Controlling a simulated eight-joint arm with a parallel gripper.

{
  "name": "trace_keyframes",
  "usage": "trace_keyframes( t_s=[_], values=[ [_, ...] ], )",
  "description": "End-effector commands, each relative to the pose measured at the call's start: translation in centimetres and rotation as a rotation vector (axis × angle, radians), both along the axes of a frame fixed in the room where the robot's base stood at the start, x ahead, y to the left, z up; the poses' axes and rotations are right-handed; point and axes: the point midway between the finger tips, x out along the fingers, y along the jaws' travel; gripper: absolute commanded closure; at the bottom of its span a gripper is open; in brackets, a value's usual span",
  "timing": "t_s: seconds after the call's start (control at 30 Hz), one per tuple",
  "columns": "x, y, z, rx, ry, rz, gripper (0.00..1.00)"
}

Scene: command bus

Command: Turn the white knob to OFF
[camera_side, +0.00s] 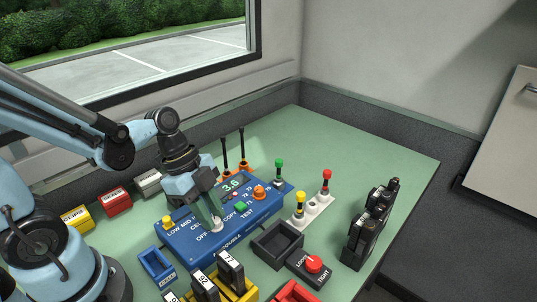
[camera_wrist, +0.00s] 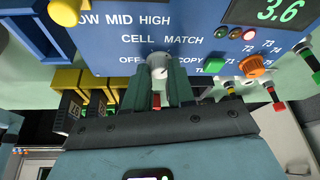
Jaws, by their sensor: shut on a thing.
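The white knob (camera_wrist: 157,63) sits on the front of the blue panel (camera_wrist: 107,53), below the words CELL MATCH and between OFF on its left and COPY on its right. My gripper (camera_wrist: 157,78) has one finger on each side of it and is shut on it. The way the knob's pointer faces is too small to tell. In the side view the knob (camera_side: 216,225) shows as a pale spot at the tips of my gripper (camera_side: 212,213), which comes down on the blue panel (camera_side: 187,247) from above.
The panel also bears a yellow knob (camera_side: 167,221), an orange knob (camera_side: 259,192), a green button (camera_side: 241,207) and a display (camera_side: 231,184) reading 3.6.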

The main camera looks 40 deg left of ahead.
Motion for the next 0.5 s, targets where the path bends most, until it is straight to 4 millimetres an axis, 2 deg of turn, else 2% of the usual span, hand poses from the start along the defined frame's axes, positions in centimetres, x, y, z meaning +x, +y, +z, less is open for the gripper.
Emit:
trace_keyframes(
  t_s=[0.27,0.5],
  values=[
    [-0.07,-0.01,0.02,0.000,0.000,0.051,1.00],
    [-0.27,-0.09,0.02,-0.001,-0.001,0.200,1.00]
  ],
)
